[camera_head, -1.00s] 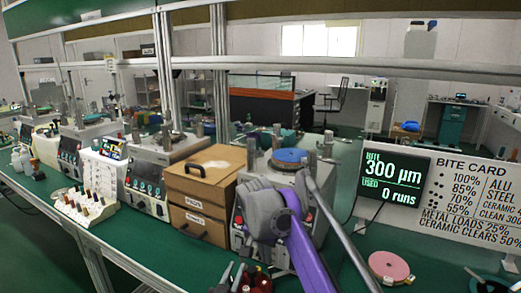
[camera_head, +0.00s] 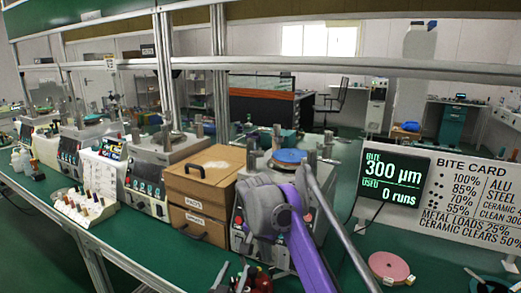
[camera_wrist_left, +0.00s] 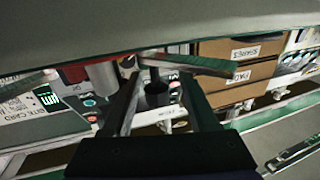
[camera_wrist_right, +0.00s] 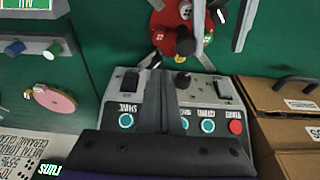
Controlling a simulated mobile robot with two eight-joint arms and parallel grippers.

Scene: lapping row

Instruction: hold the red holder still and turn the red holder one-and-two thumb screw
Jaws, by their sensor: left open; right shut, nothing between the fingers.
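The red holder (camera_head: 263,284) sits at the bottom edge of the head view, partly cut off. The right wrist view shows the red holder (camera_wrist_right: 168,20) on the green bench, with small coloured buttons and a dark knob (camera_wrist_right: 185,45). My left gripper (camera_head: 232,274) is open beside the holder. In the left wrist view the open fingers (camera_wrist_left: 160,80) straddle a dark round knob (camera_wrist_left: 157,95); contact cannot be told. My right gripper (camera_wrist_right: 165,78) is shut and empty, in front of the machine panel and short of the holder. My right arm hides its fingers in the head view.
The lapping machine's panel (camera_wrist_right: 205,105) stands close to the holder. Wooden drawers (camera_head: 203,190) are on its left. A bite display (camera_head: 395,185) and a pink disc (camera_head: 388,266) are on the right, with some clear green bench between.

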